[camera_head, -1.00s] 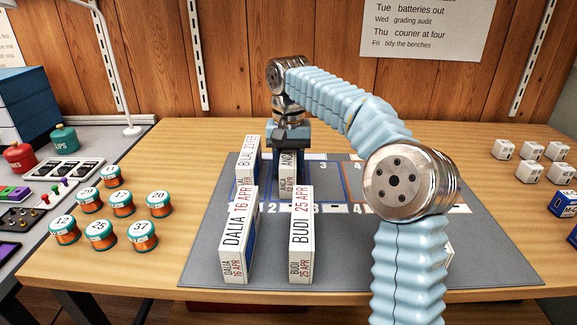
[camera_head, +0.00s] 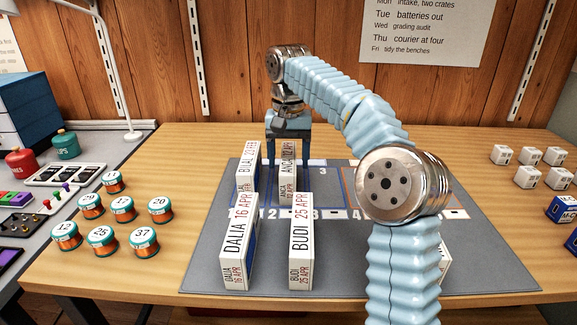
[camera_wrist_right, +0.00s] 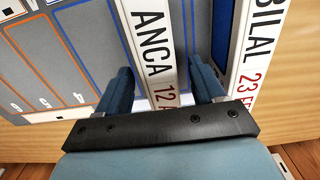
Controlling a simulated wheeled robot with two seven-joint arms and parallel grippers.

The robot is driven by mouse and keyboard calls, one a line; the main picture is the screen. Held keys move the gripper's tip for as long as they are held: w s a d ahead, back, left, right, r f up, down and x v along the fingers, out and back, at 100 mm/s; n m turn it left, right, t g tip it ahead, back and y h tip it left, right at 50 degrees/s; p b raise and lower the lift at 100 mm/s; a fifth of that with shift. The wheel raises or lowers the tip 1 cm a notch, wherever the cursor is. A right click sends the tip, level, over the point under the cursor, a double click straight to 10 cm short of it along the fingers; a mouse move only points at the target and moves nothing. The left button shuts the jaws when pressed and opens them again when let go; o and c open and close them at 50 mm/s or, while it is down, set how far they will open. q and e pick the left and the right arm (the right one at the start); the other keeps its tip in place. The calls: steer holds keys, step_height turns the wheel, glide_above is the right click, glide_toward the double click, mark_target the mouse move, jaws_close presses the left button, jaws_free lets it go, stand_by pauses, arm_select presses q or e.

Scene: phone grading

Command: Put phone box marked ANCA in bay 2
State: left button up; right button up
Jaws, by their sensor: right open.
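The ANCA phone box (camera_head: 287,172), a white box with 12 APR on it, stands upright on the mat in the bay marked 2, right of the BILAL box (camera_head: 247,166). My right gripper (camera_head: 288,150) is open at the far upper end of the ANCA box, one finger on each side. In the right wrist view the fingers (camera_wrist_right: 163,88) straddle the ANCA box (camera_wrist_right: 152,45) with gaps on both sides, and the BILAL box (camera_wrist_right: 248,60) is beyond the right finger. My left gripper is not in view.
The DALIA box (camera_head: 238,245) and BUDI box (camera_head: 300,250) stand upright on the near part of the grey mat (camera_head: 205,250). My right arm hides much of the mat's right side and most of another white box (camera_head: 445,262). Several labelled round tins (camera_head: 105,240) stand left of the mat.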

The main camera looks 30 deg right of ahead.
mark_target(288, 156)
steer(key=shift+r, duration=1.95)
